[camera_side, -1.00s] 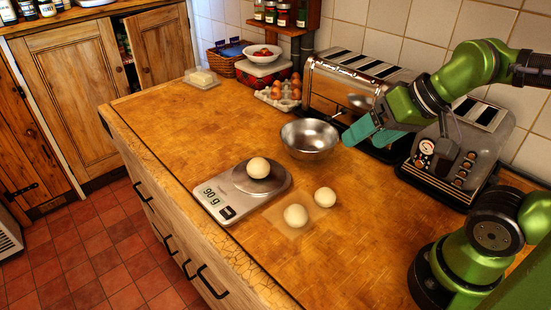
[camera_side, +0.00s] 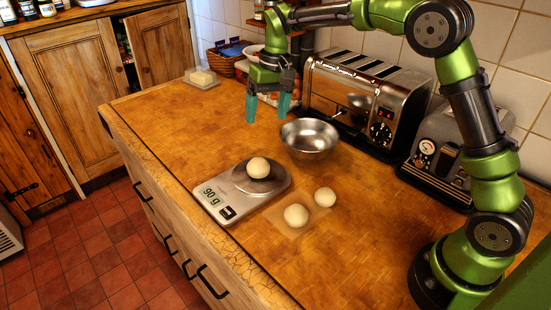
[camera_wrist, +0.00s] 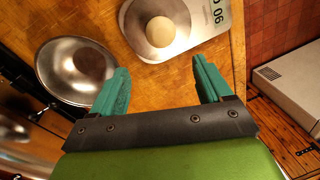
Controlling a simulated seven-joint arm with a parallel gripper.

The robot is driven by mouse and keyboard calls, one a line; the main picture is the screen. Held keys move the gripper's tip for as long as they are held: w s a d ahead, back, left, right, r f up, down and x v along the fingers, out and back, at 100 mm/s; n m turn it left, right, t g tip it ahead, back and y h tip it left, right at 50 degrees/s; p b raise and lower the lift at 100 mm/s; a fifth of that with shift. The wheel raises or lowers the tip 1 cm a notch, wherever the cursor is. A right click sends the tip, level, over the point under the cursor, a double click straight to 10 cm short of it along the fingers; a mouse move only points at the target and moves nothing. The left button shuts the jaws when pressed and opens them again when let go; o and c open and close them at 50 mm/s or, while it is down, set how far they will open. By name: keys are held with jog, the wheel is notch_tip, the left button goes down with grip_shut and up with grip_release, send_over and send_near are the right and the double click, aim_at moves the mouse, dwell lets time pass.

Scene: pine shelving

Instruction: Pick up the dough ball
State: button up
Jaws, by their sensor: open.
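A pale dough ball (camera_side: 258,167) sits on the round plate of a silver kitchen scale (camera_side: 233,207), whose display reads 90 g. My gripper (camera_side: 267,106) is open and empty, fingers down, above the worktop behind the scale and left of the steel bowl. In the wrist view, the ball on the scale (camera_wrist: 161,32) shows beyond and between the teal fingertips (camera_wrist: 158,72), apart from them.
A steel bowl (camera_side: 310,137) stands between the scale and the toaster (camera_side: 358,95). A second metal appliance (camera_side: 452,150) stands farther right. A butter dish (camera_side: 202,78) is at the back left. The worktop left of the scale is clear.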

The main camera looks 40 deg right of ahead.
send_near(260, 160)
jog(key=f, duration=0.2)
jog(key=a+f, duration=0.1)
jog(key=f, duration=0.2)
jog(key=shift+w+a+f, duration=0.1)
jog(key=shift+a+f, duration=0.2)
jog(key=shift+f, duration=1.2)
jog(key=shift+a+f, duration=0.15)
jog(key=shift+f, duration=1.25)
jog(key=shift+w, duration=0.1)
jog(key=c, duration=0.4)
